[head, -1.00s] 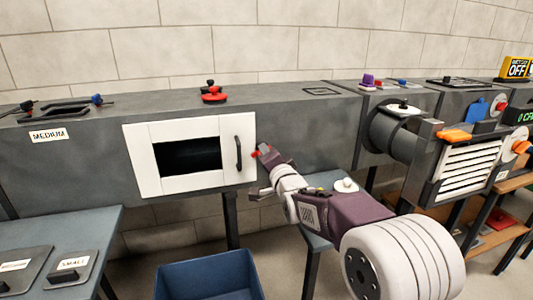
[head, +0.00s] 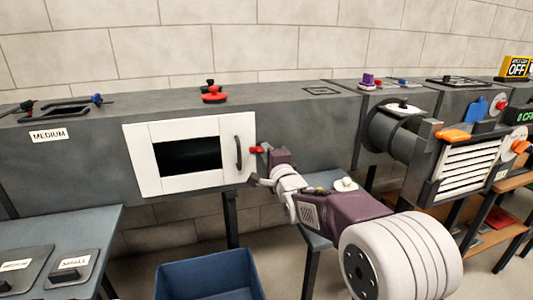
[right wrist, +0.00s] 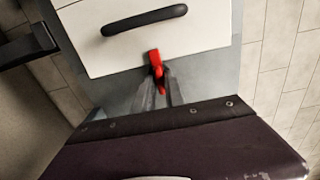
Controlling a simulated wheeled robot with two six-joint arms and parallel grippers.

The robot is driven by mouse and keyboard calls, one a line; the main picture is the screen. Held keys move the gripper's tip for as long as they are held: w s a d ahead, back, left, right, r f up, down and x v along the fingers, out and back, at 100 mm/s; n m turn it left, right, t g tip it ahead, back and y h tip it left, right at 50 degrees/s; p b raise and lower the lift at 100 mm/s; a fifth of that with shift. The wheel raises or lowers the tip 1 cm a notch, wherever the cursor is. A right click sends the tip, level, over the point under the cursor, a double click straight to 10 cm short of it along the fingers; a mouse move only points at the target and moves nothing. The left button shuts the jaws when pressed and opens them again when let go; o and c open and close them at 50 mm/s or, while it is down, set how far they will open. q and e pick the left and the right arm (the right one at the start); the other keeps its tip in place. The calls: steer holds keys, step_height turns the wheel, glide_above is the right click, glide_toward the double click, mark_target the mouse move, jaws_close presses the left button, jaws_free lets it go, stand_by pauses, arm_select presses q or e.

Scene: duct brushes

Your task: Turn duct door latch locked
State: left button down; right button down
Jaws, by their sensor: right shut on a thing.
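The white duct door (head: 205,180) lies flat against the grey duct, with a dark window and a black handle (head: 238,153) near its right edge. The red latch (head: 256,150) sits at the door's right edge and lies about level in the head view. In the right wrist view the latch (right wrist: 156,62) reaches to the door edge, its tip slightly over the white panel (right wrist: 110,62). My right gripper (head: 264,165) is shut on the latch; its fingers (right wrist: 158,85) hide part of it. My left gripper is not in view.
A blue bin (head: 208,282) stands on the floor below the door. A blue-grey table (head: 95,225) with labelled plates is at left. A red-and-black item (head: 214,95) rests on the duct top. A louvred vent unit (head: 468,172) stands at right.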

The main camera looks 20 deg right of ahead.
steer(key=shift+f, duration=0.1)
steer(key=c, duration=1.5)
jaws_free()
steer(key=s+p, duration=0.2)
steer(key=s, duration=0.7)
steer(key=shift+d, duration=0.15)
